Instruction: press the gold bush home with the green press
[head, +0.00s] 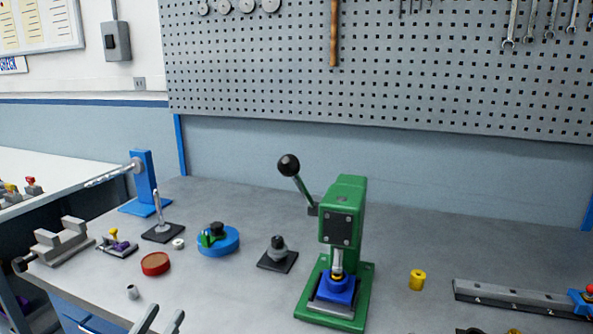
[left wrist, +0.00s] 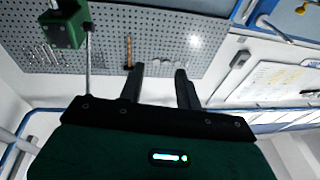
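The green press (head: 345,215) stands on the bench, its lever with a black ball knob (head: 288,165) raised to the upper left. A blue block (head: 336,290) sits on the press base under the ram. A small gold bush (head: 337,275) shows at the top of the blue block, directly below the silver ram; how deep it sits is too small to tell. My left gripper (head: 162,322) is at the bottom edge, left of the press, open and empty. Its two apart fingers also show in the left wrist view (left wrist: 160,78), with part of the press (left wrist: 66,25) at upper left. My right gripper is not in view.
A yellow cylinder (head: 417,280) stands right of the press, and a grey rail (head: 515,297) lies farther right. A black-based fixture (head: 278,255), a blue round fixture (head: 219,241), a red disc (head: 155,263) and a vise (head: 60,243) stand to the left.

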